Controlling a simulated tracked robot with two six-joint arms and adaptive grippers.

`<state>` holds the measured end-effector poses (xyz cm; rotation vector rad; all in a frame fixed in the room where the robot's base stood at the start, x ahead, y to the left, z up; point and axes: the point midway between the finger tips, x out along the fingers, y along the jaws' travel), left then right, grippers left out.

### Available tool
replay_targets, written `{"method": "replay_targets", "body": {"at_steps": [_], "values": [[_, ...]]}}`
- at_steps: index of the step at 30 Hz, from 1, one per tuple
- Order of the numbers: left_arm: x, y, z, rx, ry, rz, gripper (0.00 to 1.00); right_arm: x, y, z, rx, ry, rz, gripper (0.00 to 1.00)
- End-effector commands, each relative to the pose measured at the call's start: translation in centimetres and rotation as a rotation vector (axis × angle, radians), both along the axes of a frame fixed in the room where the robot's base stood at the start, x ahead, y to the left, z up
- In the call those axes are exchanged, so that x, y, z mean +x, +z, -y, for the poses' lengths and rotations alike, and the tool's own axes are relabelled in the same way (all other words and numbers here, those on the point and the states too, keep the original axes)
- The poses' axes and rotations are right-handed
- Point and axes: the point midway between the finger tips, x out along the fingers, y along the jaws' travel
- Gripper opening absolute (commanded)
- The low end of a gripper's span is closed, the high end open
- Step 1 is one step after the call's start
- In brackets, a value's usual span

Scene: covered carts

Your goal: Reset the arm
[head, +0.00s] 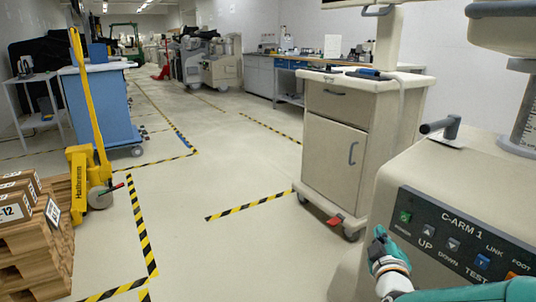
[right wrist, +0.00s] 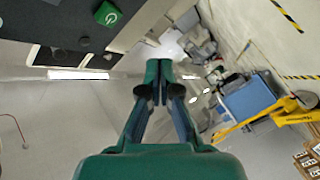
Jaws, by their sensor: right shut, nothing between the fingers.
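My right gripper (head: 381,234) is at the lower right in the head view, just in front of the left end of a dark control panel (head: 440,238) marked C-ARM 1. In the right wrist view its green fingers (right wrist: 158,78) are shut together with nothing between them. A green power button (head: 405,217) sits at the panel's left end, a little up and right of the fingertips; it also shows in the right wrist view (right wrist: 107,14), apart from the fingers. Grey UP (head: 429,230) and DOWN (head: 454,244) buttons and a blue TEST button (head: 482,261) follow. My left gripper is out of view.
A beige cabinet cart (head: 335,150) stands behind the panel's machine. A yellow pallet jack (head: 88,150), a wooden pallet (head: 35,250) with boxes and a blue cart (head: 105,105) are at the left. The floor between is clear, with striped tape.

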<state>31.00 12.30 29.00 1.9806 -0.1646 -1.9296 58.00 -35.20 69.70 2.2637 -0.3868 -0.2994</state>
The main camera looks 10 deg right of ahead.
Motion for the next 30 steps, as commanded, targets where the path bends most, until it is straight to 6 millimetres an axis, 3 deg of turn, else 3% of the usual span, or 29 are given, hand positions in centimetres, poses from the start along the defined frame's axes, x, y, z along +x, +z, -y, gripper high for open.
{"method": "replay_targets", "body": {"at_steps": [5,10,14,18,21,24,27,30], "values": [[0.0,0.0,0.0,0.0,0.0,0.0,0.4,0.6,-7.5,-1.9,0.016,0.041,-0.141,0.0],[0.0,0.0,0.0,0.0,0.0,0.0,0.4,-1.1,-18.5,-6.4,0.091,0.152,-0.37,0.0],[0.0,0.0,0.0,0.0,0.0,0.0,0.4,-4.8,-26.9,-10.6,0.26,0.22,-0.555,0.0],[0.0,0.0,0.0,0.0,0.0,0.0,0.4,-10.9,-34.3,-15.3,0.509,0.235,-0.772,0.0],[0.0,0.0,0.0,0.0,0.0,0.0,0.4,-16.2,-38.2,-18.4,0.705,0.193,-0.933,0.0],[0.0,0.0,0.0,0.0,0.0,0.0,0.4,-21.2,-40.3,-20.9,0.894,0.098,-1.077,0.0],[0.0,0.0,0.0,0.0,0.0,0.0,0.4,-24.4,-40.8,-22.1,1.041,-0.017,-1.164,0.0],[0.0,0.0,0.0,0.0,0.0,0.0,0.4,-26.2,-40.7,-22.7,1.155,-0.141,-1.208,0.0]]}}
